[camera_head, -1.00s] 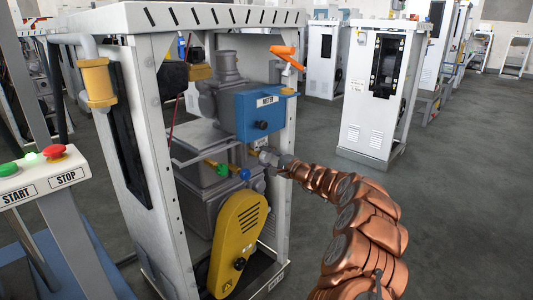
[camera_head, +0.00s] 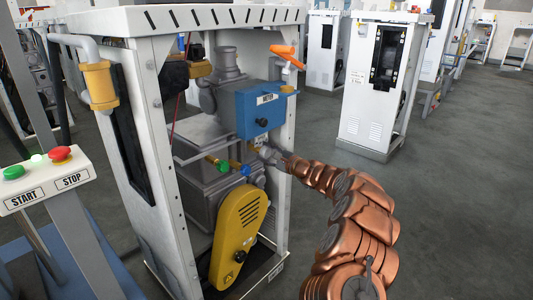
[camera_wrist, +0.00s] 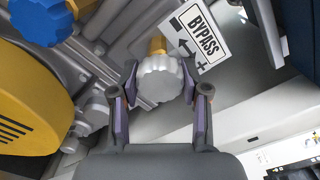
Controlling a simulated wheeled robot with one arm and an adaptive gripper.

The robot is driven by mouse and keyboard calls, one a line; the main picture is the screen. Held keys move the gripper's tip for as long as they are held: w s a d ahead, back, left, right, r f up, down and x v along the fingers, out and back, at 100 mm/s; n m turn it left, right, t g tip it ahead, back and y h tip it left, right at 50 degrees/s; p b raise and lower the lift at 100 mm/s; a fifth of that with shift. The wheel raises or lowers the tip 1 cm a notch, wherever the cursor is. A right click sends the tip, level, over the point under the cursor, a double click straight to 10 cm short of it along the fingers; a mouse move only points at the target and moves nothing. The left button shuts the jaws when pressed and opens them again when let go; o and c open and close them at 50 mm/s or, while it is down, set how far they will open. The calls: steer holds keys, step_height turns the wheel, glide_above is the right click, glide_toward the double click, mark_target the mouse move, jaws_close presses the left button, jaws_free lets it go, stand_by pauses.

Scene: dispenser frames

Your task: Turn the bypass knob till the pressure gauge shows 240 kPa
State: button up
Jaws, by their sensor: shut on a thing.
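The bypass knob (camera_wrist: 159,80) is a grey, scalloped knob on a brass stem in the wrist view. A BYPASS label (camera_wrist: 199,38) with an arrow and a plus sign sits beside it. My gripper (camera_wrist: 160,92) has one finger on each side of the knob and is shut on it. In the head view my gripper (camera_head: 268,155) reaches into the dispenser frame below the blue METER box (camera_head: 262,108), and the knob is too small to make out. I cannot make out a pressure gauge or a reading in either view.
A blue knob (camera_wrist: 42,18) and a yellow guard (camera_wrist: 30,95) lie left of the gripper in the wrist view. The white frame post (camera_head: 283,190) stands close to my wrist. A START/STOP panel (camera_head: 45,180) is at the left.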

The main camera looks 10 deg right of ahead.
steer(key=o, duration=1.1)
steer(key=shift+o, duration=0.2)
steer(key=shift+s+d, duration=0.35)
steer(key=shift+d, duration=0.05)
steer(key=v, duration=1.1)
steer(key=shift+a, duration=0.1)
